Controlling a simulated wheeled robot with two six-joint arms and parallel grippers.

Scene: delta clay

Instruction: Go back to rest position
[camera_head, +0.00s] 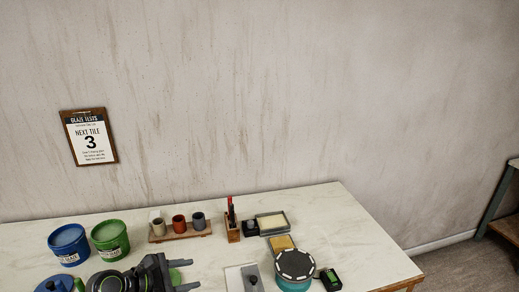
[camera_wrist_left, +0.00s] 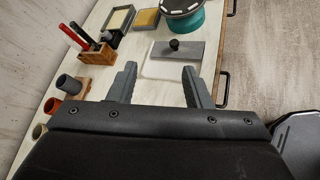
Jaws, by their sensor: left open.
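My left gripper (camera_head: 189,275) comes in at the bottom of the head view, over the front part of the white table (camera_head: 340,230). In the left wrist view its two grey fingers (camera_wrist_left: 160,84) stand apart with nothing between them. The gripper is open and empty. A grey block with a dark knob (camera_wrist_left: 177,52) lies on a white slab (camera_wrist_left: 160,68) beyond the fingertips; the block also shows in the head view (camera_head: 252,280). My right gripper is not in view.
A blue bucket (camera_head: 69,244) and a green bucket (camera_head: 110,239) stand left of the gripper. Three small cups on a wooden rack (camera_head: 180,234), a tool holder (camera_head: 233,231), trays (camera_head: 272,222) and a round teal stand (camera_head: 294,284) are behind and right. The table's right end is clear.

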